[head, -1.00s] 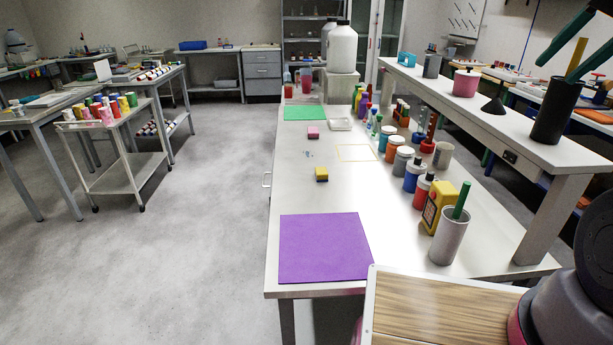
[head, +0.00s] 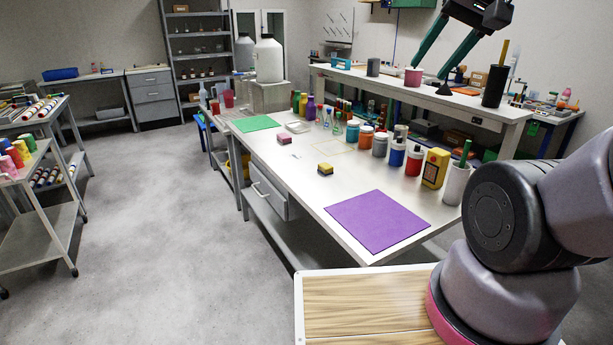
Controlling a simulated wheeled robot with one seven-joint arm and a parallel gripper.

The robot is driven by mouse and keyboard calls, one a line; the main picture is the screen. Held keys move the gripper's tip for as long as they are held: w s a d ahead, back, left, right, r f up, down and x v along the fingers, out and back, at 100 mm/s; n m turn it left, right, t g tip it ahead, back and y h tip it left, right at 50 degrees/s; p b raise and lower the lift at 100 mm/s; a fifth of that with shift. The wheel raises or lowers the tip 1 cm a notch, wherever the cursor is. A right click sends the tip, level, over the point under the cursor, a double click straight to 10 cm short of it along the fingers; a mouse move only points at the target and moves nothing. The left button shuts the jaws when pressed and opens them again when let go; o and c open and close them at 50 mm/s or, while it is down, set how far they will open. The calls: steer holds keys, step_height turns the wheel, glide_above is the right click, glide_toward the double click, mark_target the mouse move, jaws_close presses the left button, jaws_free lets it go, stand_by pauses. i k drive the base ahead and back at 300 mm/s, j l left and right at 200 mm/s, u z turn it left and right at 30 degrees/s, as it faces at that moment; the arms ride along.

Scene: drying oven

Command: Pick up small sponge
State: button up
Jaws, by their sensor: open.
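Two small blocks that look like sponges lie on the white bench. One is a yellow and dark block (head: 325,169) behind the purple mat. The other is a pink block (head: 284,138) farther back, near the green mat. I cannot tell by size which is the small sponge. My gripper (head: 426,73) shows at the upper right with two long green fingers spread apart. It is open and empty, high up and well away from both blocks.
The purple mat (head: 377,221) lies at the bench's near end and the green mat (head: 255,123) at its far end. Several jars and bottles line the right side, below a raised shelf (head: 420,94). A white tray (head: 298,127) sits near the green mat. Floor left of the bench is clear.

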mark_target(326, 169)
steer(key=j+z, duration=0.1)
steer(key=j, duration=0.55)
steer(key=k+j+z, duration=0.15)
steer(key=j, duration=0.55)
steer(key=i+j, duration=0.15)
steer(key=j, duration=0.15)
steer(key=i+j+z, duration=0.15)
steer(key=j, duration=0.15)
steer(key=i+j, duration=0.1)
steer(key=j, duration=0.2)
steer(key=i+j+z, duration=0.1)
steer(key=i, duration=0.35)
steer(key=i+j+z, duration=0.1)
steer(key=i, duration=0.35)
